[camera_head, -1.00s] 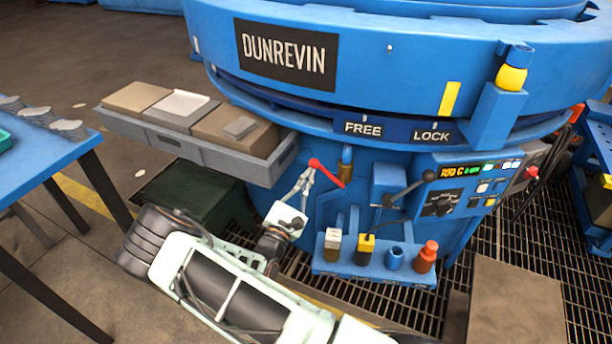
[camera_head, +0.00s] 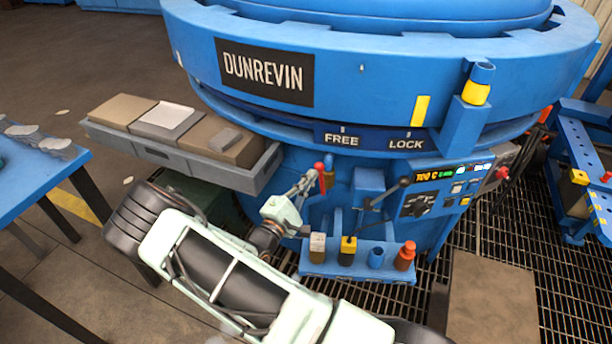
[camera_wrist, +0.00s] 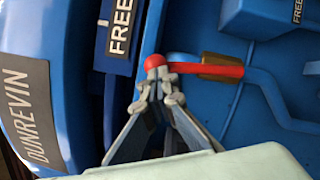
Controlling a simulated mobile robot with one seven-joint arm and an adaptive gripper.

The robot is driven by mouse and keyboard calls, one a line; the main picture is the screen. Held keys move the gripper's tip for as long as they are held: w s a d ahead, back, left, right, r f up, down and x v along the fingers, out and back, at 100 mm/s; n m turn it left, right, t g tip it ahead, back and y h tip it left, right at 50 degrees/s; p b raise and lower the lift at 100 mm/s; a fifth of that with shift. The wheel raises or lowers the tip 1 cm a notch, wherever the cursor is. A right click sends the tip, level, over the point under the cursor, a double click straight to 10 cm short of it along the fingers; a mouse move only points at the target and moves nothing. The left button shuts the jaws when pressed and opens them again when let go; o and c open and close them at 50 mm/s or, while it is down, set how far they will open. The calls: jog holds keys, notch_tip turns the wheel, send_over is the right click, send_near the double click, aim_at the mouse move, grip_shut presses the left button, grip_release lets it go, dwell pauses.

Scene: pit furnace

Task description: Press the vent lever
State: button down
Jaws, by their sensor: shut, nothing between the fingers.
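The vent lever is a red handle with a round red knob (camera_head: 320,167) on the front of the blue furnace body, beside a brass fitting (camera_head: 329,177). In the wrist view the red lever (camera_wrist: 205,68) runs from the knob at the left across to the brass fitting (camera_wrist: 222,60) on a blue pipe. My gripper (camera_head: 311,176) is shut and empty, with its fingertips at the knob. In the wrist view the fingertips (camera_wrist: 159,76) sit right at the knob and appear to touch it. Exact contact is hard to tell.
A black-handled lever (camera_head: 387,193) and a control panel (camera_head: 440,190) are to the right. A blue rack (camera_head: 345,266) with several small fittings stands below. A grey tray (camera_head: 190,150) with blocks juts out at left. FREE and LOCK labels are above.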

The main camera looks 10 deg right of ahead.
jog(key=shift+s+d+r, duration=0.1)
jog(key=shift+d+r, duration=0.1)
jog(key=shift+d, duration=0.15)
dwell(0.4)
jog(key=w+a+f+b+v, duration=0.1)
jog(key=w+a+v, duration=0.1)
jog(key=v, duration=1.1)
jog(key=shift+f, duration=0.15)
